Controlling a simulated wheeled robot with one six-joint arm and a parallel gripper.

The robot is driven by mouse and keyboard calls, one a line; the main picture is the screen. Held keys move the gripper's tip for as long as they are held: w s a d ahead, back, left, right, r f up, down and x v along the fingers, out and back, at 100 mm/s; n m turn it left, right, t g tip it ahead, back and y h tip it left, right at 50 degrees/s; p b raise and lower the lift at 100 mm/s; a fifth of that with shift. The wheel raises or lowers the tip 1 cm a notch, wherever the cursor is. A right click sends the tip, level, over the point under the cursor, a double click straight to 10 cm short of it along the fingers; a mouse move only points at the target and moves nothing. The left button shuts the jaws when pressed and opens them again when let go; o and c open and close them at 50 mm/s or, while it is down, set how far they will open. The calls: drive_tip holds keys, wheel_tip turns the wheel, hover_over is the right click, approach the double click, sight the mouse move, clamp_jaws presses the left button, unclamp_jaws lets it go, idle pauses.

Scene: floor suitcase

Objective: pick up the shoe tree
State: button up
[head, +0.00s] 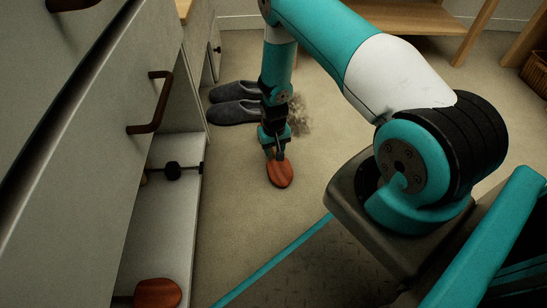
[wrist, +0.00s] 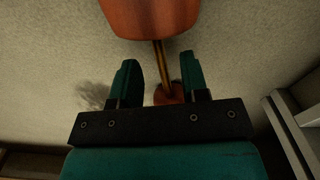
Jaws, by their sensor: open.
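The shoe tree (head: 280,174) lies on the carpet below my gripper (head: 275,152), its reddish-brown wooden front block showing in the head view. In the wrist view the shoe tree (wrist: 150,16) has its large block at the top. A thin brass rod runs down from it to a small wooden heel knob, partly hidden by my gripper. My gripper (wrist: 160,68) is open, with a finger on each side of the rod and gaps visible. I cannot tell how far the fingertips are above the carpet.
Grey slippers (head: 237,102) stand just behind my gripper. A pale cabinet (head: 75,150) with dark handles is close on the left. A black object (head: 173,171) and another reddish-brown wooden piece (head: 157,293) are by its base.

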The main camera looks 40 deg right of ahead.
sight(274, 153)
drive_tip(key=f+b, duration=0.3)
drive_tip(key=f, duration=0.1)
drive_tip(key=shift+w+f, duration=0.1)
drive_tip(key=shift+w, duration=0.1)
clamp_jaws()
